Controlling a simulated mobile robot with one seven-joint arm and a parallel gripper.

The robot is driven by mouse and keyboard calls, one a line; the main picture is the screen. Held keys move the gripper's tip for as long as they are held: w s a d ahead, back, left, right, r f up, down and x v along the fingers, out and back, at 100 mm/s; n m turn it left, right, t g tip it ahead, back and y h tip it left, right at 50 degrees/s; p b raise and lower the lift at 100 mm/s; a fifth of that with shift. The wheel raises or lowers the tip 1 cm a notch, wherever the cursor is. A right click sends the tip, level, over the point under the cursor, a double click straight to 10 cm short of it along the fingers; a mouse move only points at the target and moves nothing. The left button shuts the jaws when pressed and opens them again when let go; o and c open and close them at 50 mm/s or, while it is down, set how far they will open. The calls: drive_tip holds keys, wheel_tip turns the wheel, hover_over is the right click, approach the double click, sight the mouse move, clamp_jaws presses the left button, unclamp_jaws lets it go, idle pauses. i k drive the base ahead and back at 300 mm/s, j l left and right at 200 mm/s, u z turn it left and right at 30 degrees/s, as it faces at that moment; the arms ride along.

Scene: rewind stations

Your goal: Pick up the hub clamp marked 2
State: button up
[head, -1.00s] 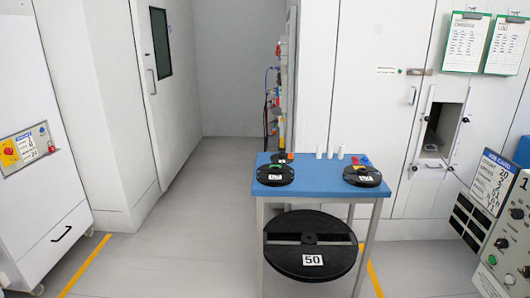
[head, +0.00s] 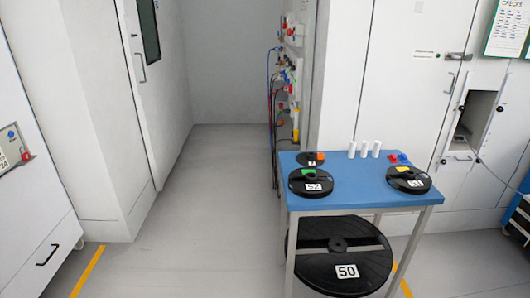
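No clamp with a readable mark 2 shows in the head view. On the blue table (head: 355,196), small red and blue pieces (head: 397,158) lie at the back right, too small to identify. My gripper is not in view.
Three white cylinders (head: 364,150) stand at the table's back edge. A large black reel labelled 50 (head: 312,266) is under the table. An open hatch (head: 475,118) is in the right wall. Cables and fittings (head: 283,85) hang behind the table. Floor (head: 200,220) left of the table is clear.

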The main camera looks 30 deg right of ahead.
sight(306, 159)
drive_tip(key=i+u, duration=0.35)
drive_tip(key=i, duration=0.9)
drive_tip(key=i+z, duration=0.35)
drive_tip(key=i, duration=0.15)
drive_tip(key=i+j+z, duration=0.2)
drive_tip(key=i+z, duration=0.15)
drive_tip(key=i, duration=0.2)
drive_tip(key=i+z, duration=0.2)
drive_tip(key=z, duration=0.2)
drive_tip(key=i+z, duration=0.2)
drive_tip(key=z, duration=0.2)
drive_tip(key=i+z, duration=0.2)
drive_tip(key=z, duration=0.2)
drive_tip(key=i+j+z, duration=0.1)
drive_tip(key=z, duration=0.2)
drive_tip(key=i+j+z, duration=0.15)
drive_tip(key=i+z, duration=0.15)
